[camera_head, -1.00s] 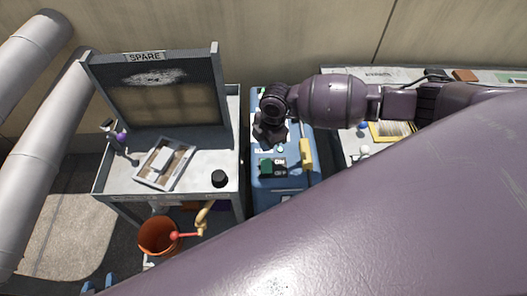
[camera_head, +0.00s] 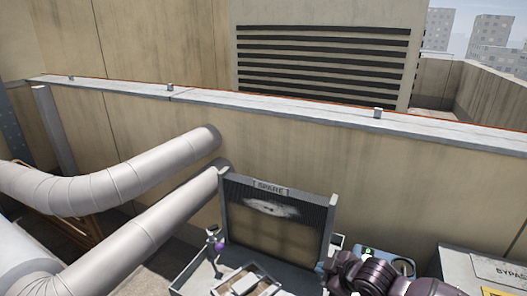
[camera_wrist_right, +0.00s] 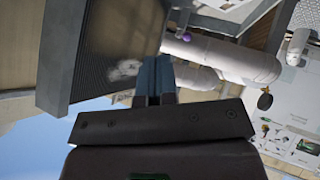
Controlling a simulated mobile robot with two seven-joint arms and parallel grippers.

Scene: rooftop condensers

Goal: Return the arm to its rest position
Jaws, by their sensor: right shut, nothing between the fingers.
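My right arm (camera_head: 372,276) shows at the bottom right of the head view, beside the spare panel's right edge. Its gripper (camera_wrist_right: 155,82) shows in the right wrist view with its two blue-grey fingers together and nothing between them. My left gripper is not in view.
The panel marked SPARE (camera_head: 275,225) stands upright on a grey cart (camera_head: 195,280), near the right arm. Thick pipes (camera_head: 125,235) run at the left. A BYPASS box (camera_head: 485,275) stands at the right. A parapet wall (camera_head: 400,170) is behind.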

